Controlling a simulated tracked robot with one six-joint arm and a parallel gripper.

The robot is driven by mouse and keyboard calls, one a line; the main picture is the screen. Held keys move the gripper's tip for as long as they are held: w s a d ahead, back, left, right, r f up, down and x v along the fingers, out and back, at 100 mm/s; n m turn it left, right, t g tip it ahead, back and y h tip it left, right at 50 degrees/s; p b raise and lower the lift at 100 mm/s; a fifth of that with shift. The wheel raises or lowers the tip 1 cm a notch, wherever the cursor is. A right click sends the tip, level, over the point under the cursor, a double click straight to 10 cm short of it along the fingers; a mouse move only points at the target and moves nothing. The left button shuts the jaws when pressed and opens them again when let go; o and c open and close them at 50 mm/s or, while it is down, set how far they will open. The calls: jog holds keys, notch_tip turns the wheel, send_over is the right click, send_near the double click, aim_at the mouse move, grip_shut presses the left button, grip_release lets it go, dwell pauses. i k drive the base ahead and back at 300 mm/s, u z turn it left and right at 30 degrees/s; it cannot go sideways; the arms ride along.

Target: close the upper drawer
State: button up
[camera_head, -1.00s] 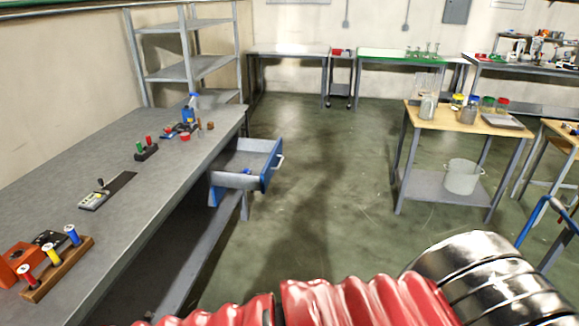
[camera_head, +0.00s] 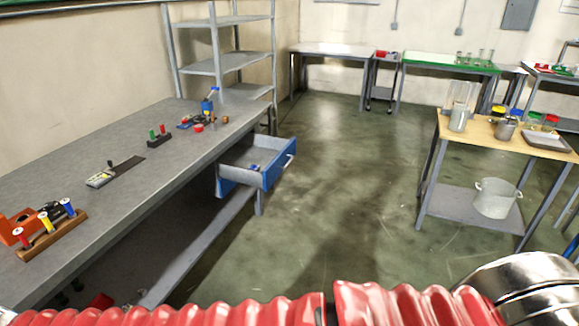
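The upper drawer (camera_head: 238,178) is pulled out from under the far end of the long grey workbench (camera_head: 120,150) on the left. Its sides are blue, its inside is grey, and a pale handle (camera_head: 290,160) is on its right-hand front face. A small blue object (camera_head: 255,168) lies inside it. Part of my arm, with a red ribbed sleeve and a shiny metal section, crosses the bottom of the view. My gripper is out of view.
Spools, small tools and a bottle stand on the workbench. A grey shelf rack (camera_head: 225,62) stands behind it. A wooden-topped table (camera_head: 515,143) with jars is on the right, a white pot (camera_head: 495,199) on its lower shelf. The floor (camera_head: 340,190) between is clear.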

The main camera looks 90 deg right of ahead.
aim_at(273, 154)
jog(key=k, duration=0.65)
jog(key=z, duration=2.65)
jog(key=i, duration=1)
jog(key=z, duration=0.1)
